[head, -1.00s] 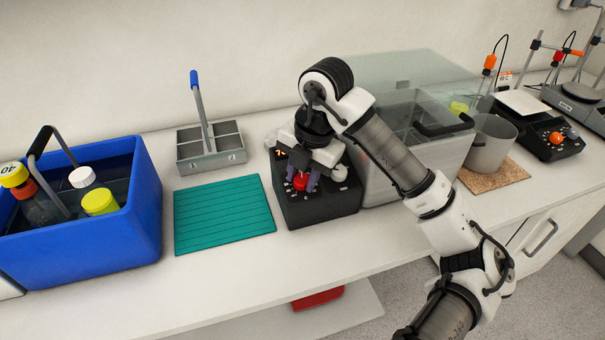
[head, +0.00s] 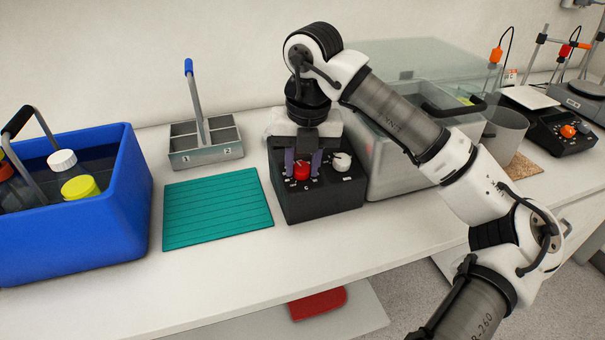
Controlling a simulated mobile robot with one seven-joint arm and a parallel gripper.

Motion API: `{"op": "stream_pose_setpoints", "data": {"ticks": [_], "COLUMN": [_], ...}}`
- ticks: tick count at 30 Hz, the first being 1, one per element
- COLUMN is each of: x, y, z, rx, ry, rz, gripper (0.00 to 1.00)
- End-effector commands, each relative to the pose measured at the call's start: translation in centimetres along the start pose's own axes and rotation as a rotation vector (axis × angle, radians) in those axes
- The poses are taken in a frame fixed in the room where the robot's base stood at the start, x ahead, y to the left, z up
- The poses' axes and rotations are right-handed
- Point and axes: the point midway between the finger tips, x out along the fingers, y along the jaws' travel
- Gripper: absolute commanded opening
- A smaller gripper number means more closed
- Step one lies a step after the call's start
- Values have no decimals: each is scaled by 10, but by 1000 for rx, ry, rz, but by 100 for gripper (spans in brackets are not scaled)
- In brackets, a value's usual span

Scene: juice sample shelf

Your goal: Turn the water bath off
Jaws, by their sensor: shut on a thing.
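The box's display is hidden behind my gripper.
A teal ridged mat (head: 217,211) lies left of the box. A grey compartment carrier (head: 206,150) stands behind it. A blue tub (head: 110,210) with bottles is at far left.

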Motion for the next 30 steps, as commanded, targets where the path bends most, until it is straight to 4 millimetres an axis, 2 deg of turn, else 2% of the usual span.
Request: {"op": "stream_pose_setpoints", "data": {"ticks": [30], "x": [1], "y": [0], "z": [0], "rx": [-950], "ry": [0], "rz": [-170], "gripper": [8]}}
